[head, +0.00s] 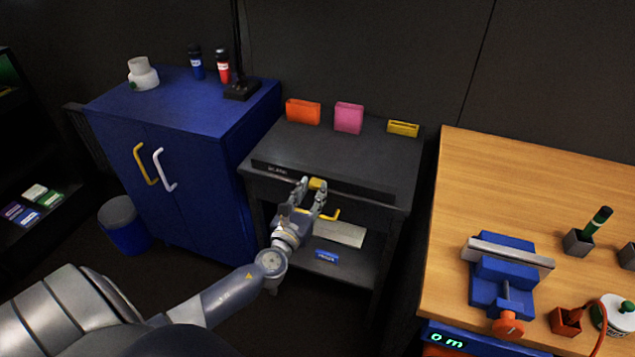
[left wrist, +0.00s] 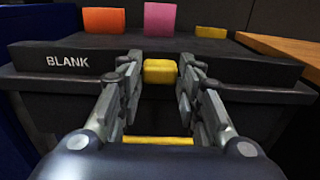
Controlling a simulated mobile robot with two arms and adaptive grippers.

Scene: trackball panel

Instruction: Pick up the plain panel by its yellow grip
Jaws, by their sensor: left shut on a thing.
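The plain panel (head: 355,187) is a long dark bar marked BLANK, lying along the front edge of the dark table (head: 390,150). It also shows in the left wrist view (left wrist: 240,84), level across the picture. Its yellow grip (head: 317,183) is a small block at the middle of its front face. My left gripper (head: 313,187) is at the panel's front, shut on the yellow grip, which shows between the fingers in the left wrist view (left wrist: 160,71). The panel seems to rest on the table. My right gripper is not in view.
Orange (head: 303,111), pink (head: 349,117) and yellow (head: 403,128) blocks stand at the table's back. A yellow handle (head: 331,215) is below the panel. A blue cabinet (head: 205,190) stands left, a wooden bench (head: 540,180) with a blue vise (head: 503,270) right.

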